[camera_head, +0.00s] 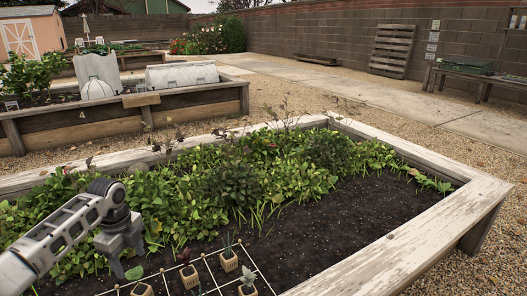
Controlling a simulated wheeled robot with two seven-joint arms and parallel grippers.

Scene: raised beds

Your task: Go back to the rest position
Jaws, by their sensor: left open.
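My left arm comes in from the lower left, over the near raised bed (405,247). My left gripper (128,268) hangs from its end, pointing down, with its fingers apart and nothing visible between them. It is above the soil, just left of a group of small potted seedlings. One pot (142,289) is close below the gripper, another pot (189,276) is to its right, and more pots (228,260) stand farther right. My right gripper does not show.
A white string grid (208,270) lies on the soil by the pots. Leafy plants (230,185) fill the bed's far part; bare soil (345,222) lies to the right. A second bed (75,127) marked 4 stands behind, with gravel (290,100) around. A bench (480,75) stands far right.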

